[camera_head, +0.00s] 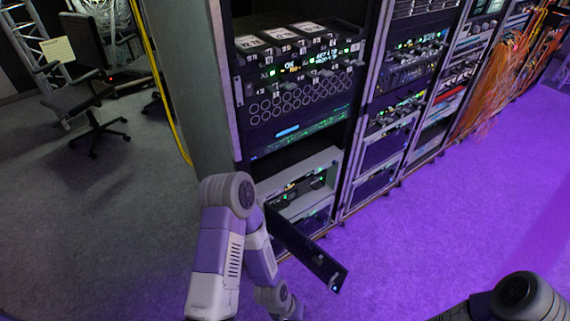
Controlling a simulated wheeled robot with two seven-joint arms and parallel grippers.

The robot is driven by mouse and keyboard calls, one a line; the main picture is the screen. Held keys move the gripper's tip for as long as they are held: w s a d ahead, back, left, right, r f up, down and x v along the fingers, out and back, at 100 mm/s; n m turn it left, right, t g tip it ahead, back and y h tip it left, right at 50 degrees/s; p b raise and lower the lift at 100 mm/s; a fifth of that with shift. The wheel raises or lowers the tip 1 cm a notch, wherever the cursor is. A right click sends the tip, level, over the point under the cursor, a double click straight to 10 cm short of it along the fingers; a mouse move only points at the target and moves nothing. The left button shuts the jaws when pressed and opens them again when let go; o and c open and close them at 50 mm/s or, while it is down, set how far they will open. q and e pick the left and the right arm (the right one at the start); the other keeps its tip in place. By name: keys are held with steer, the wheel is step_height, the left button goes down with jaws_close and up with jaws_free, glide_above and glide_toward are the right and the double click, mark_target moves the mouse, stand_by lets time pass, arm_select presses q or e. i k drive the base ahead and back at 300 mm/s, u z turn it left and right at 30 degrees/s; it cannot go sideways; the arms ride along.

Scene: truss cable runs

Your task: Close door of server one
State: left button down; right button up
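The rack (238,120) stands in the middle, with a dark, narrow door panel (302,248) near its bottom. The door stands open, jutting out from the rack's lower left side toward the front right. A small bright mark shows near its free end. Behind it is a grey server unit (296,184) with dark round parts. No readable label tells me which unit is server one. My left arm is bent in front of the rack's lower left corner, just left of the door, and covers part of it.
More racks (390,120) run in a row to the back right, with orange cables (498,80) at the far end. A black office chair (85,95) and a yellow cable (158,85) are at left. The purple-lit floor (450,220) right of the door is clear.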

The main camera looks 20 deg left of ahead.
mark_target(333, 273)
steer(key=k, duration=0.5)
steer(key=z, duration=1.3)
steer(key=i, duration=0.75)
steer(key=u, duration=1.55)
